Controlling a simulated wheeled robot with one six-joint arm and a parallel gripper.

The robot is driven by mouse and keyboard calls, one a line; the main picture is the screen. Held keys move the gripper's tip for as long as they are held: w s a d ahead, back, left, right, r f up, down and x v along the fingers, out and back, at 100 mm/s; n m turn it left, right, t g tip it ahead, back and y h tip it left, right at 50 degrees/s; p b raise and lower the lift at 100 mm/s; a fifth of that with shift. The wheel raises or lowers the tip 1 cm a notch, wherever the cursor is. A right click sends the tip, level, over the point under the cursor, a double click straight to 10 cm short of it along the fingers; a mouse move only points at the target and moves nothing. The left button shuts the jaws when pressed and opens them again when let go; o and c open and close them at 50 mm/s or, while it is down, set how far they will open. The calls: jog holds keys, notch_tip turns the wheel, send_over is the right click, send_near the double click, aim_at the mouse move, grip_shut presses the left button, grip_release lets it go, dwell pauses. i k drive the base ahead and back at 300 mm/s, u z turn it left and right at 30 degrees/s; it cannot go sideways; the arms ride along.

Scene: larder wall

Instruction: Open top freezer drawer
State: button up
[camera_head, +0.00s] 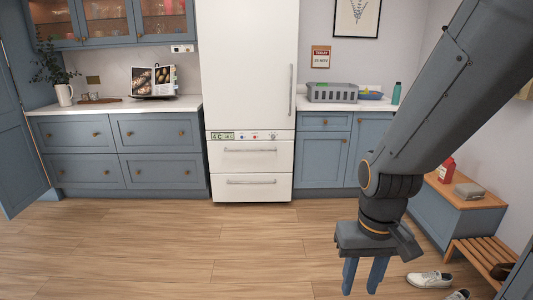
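The white fridge-freezer (248,65) stands against the back wall. Below its tall door are two shut freezer drawers. The top freezer drawer (235,162) has a horizontal bar handle (250,150); a control strip with a small display runs just above it. The lower drawer (235,192) has a similar handle (251,182). My gripper (363,277) hangs at the lower right, pointing down, well in front of and to the right of the fridge. Its two blue fingers are apart with a gap between them, and nothing shows in it.
Blue cabinets flank the fridge, with a grey crate (332,93) on the right counter. A bench (469,193) and a slatted wooden rack (480,255) with shoes (428,280) stand at the right. The wooden floor (180,245) before the fridge is clear.

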aim_at(224, 155)
jog(key=z, duration=0.1)
jog(key=i, duration=1.8)
jog(key=u, duration=0.4)
jog(key=i, duration=1.5)
jog(key=u, duration=0.35)
